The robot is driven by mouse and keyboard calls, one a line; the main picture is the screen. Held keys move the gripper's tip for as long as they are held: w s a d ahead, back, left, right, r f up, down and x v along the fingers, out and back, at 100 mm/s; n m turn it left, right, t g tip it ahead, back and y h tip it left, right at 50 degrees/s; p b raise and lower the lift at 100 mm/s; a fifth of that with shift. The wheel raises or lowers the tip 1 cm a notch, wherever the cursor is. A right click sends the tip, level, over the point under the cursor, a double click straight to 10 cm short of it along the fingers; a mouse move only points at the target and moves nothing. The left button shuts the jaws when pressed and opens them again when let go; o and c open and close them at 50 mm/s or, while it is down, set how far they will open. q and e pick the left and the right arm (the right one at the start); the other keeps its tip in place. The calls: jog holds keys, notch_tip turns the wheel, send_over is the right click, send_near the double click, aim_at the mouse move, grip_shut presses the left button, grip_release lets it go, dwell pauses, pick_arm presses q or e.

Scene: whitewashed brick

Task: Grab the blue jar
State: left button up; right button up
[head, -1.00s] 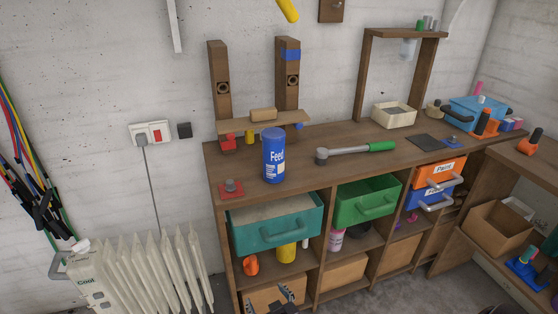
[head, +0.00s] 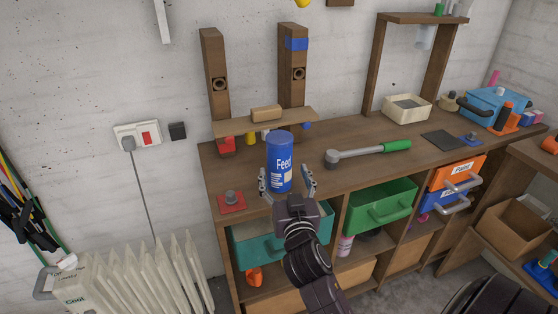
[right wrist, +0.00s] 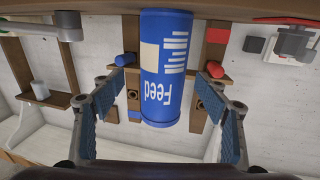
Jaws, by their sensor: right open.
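The blue jar (head: 279,160), labelled "Feed", stands upright on the wooden workbench (head: 340,180) near its front edge. My right gripper (head: 288,180) is open at the jar's near side, with one finger to the left and one to the right of the jar's lower part. In the right wrist view the jar (right wrist: 165,70) appears upside down, between the open fingers of the gripper (right wrist: 165,115), with clear gaps on both sides. I cannot tell how far the fingertips reach around it. My left gripper is not in view.
A small wooden shelf (head: 235,127) is behind. A teal drawer (head: 250,245) and green drawer (head: 380,205) are below.

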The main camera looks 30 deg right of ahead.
aim_at(281, 172)
jog(key=x, duration=0.4)
jog(key=shift+w+a+f, duration=0.15)
jog(key=shift+w+a, duration=0.05)
jog(key=shift+w+d, duration=0.2)
jog(key=shift+w, duration=0.25)
jog(key=shift+c, duration=0.8)
jog(key=c, duration=1.5)
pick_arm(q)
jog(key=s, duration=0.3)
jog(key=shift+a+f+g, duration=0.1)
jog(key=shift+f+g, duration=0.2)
pick_arm(e)
jog(key=shift+c, duration=0.3)
